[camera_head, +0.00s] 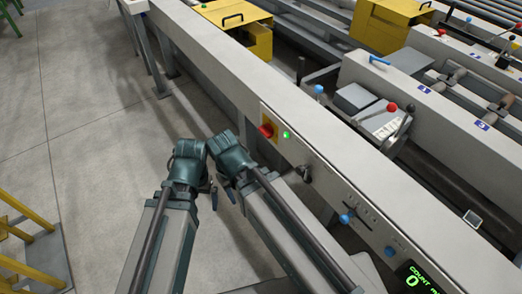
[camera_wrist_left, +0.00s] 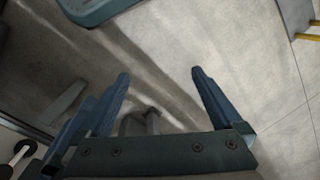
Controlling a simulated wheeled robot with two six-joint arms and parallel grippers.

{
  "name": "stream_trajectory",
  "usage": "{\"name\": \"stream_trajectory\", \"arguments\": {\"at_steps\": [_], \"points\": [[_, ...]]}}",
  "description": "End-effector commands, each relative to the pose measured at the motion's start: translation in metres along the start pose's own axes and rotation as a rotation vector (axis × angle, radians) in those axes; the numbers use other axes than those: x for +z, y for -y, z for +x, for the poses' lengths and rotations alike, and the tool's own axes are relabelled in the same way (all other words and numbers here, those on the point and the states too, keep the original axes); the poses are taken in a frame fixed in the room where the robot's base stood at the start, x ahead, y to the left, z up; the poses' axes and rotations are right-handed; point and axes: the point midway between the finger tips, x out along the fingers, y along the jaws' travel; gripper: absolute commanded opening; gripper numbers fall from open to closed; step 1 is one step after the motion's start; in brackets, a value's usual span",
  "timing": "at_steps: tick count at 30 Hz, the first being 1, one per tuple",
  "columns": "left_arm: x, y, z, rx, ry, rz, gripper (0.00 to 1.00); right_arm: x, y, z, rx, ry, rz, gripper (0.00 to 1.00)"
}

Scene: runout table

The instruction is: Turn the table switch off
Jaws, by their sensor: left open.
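The table switch is a red knob (camera_head: 266,130) on a yellow plate, on the side face of the long grey table beam. A lit green lamp (camera_head: 286,135) sits just right of it. My left gripper (camera_head: 214,196) hangs below and left of the switch, apart from it, partly hidden by my arm. In the left wrist view its two blue fingers (camera_wrist_left: 160,77) are spread with nothing between them, over bare floor.
The same beam face carries a black lever (camera_head: 304,173), blue knobs (camera_head: 346,218) and a green count display (camera_head: 420,281). Yellow boxes (camera_head: 238,22) stand on the machine behind. Yellow steps (camera_head: 20,245) stand at lower left. Open concrete floor (camera_head: 85,110) lies left of the beam.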

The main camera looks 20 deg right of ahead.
Motion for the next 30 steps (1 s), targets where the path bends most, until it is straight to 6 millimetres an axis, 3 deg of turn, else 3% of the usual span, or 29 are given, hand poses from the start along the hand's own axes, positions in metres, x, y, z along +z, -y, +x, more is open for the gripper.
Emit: {"name": "stream_trajectory", "arguments": {"at_steps": [1,3,9,15,20,24,26,30], "points": [[-0.003,-0.003,0.039,0.0,-0.001,0.0,1.0,-0.002,0.004,0.039,0.0,0.0,-0.001,0.5],[-0.004,-0.005,0.065,0.0,-0.001,-0.001,1.0,-0.004,0.006,0.065,0.001,-0.001,-0.002,0.5],[-0.01,-0.006,0.136,0.004,-0.007,-0.016,1.0,-0.008,0.013,0.135,0.002,-0.001,-0.004,0.5],[-0.018,0.003,0.189,0.02,-0.019,-0.057,1.0,-0.011,0.018,0.186,0.003,-0.002,-0.007,0.5],[-0.027,0.019,0.223,0.052,-0.042,-0.103,1.0,-0.013,0.021,0.219,0.003,-0.002,-0.008,0.5],[-0.045,0.038,0.245,0.146,-0.103,-0.131,1.0,-0.015,0.023,0.24,0.003,-0.003,-0.01,0.5],[-0.059,0.04,0.244,0.219,-0.155,-0.106,1.0,-0.015,0.023,0.242,0.003,-0.003,-0.01,0.5],[-0.09,0.025,0.227,0.378,-0.295,0.021,1.0,-0.015,0.023,0.24,0.002,-0.003,-0.011,0.5]]}}
